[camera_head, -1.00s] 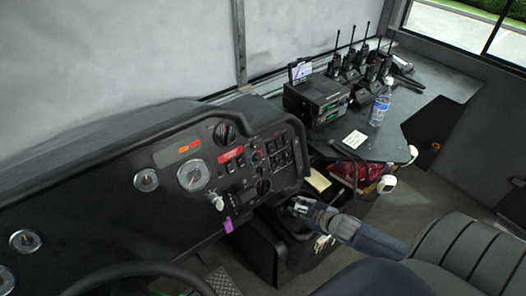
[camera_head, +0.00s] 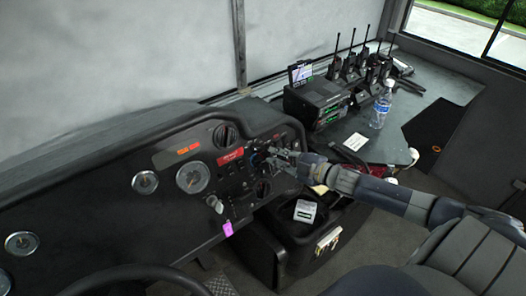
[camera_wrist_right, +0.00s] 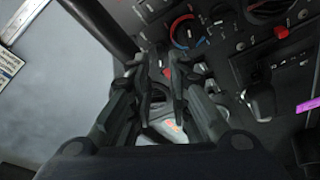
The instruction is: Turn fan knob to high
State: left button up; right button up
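The black dashboard panel (camera_head: 237,190) carries several knobs and switches, and I cannot tell for certain which is the fan knob. A dial with a blue and red ring (camera_wrist_right: 188,32) shows just beyond my right gripper in the wrist view. A round dark knob (camera_head: 263,189) sits lower on the panel in the head view. My right gripper (camera_head: 272,156) is in front of the panel's right part and covers some controls. In the wrist view, its fingertips (camera_wrist_right: 164,68) are apart with nothing held between them. Contact with the panel cannot be told. My left gripper is out of view.
A radio unit (camera_head: 318,101), several handheld radios and a water bottle (camera_head: 381,108) stand on the side counter. The steering wheel (camera_head: 135,273) is at the lower left.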

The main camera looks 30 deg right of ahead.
aim_at(259, 149)
jog(key=shift+x, duration=3.35)
jog(key=shift+c, duration=0.4)
grip_shut()
